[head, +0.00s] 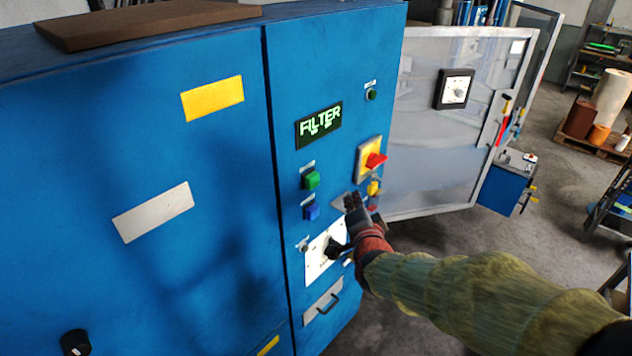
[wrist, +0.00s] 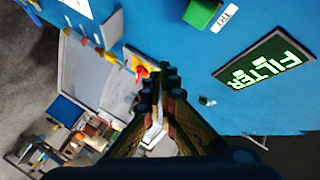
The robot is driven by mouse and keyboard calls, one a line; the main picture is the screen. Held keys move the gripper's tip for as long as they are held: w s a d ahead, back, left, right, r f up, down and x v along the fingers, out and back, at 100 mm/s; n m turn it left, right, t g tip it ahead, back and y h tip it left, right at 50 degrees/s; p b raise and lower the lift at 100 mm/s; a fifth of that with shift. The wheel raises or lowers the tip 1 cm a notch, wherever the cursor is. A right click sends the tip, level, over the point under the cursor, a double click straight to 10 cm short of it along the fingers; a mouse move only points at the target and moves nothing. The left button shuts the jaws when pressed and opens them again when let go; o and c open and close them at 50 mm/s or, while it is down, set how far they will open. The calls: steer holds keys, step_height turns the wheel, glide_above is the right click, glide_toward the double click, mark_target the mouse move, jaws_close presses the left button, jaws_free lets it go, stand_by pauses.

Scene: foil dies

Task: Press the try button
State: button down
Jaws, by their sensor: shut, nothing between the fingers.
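The try button is a green square push button (head: 312,180) below the lit FILTER display on the blue cabinet in the head view. In the wrist view the green button (wrist: 203,12) is at the top edge, partly cut off, beside a TRY label (wrist: 225,17). My gripper (head: 353,202) is shut and empty, to the right of and a little lower than the green button in the head view. In the wrist view my gripper's fingertips (wrist: 167,78) are below and left of the button, apart from it.
A blue button (head: 311,212) sits just under the green one. A red rotary switch on a yellow plate (head: 366,165) is to the right. The FILTER display (head: 319,125) is above. A black knob on a white plate (head: 335,248) is below. An open grey door (head: 440,130) stands at right.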

mark_target(312, 180)
steer(key=w+a+p, duration=0.2)
steer(key=w+a, duration=0.3)
steer(key=a, duration=0.2)
steer(key=shift+w+p, duration=0.15)
steer(key=shift+p, duration=0.25)
steer(key=shift+w, duration=0.1)
stand_by(1.5)
steer(key=shift+w+a+b, duration=0.15)
steer(key=shift+a+b, duration=0.15)
steer(key=shift+b, duration=0.1)
steer(key=shift+w+a, duration=0.35)
steer(key=shift+a, duration=0.05)
stand_by(0.8)
steer(key=shift+d, duration=0.1)
steer(key=shift+s+d+b, duration=0.65)
steer(key=shift+b, duration=0.25)
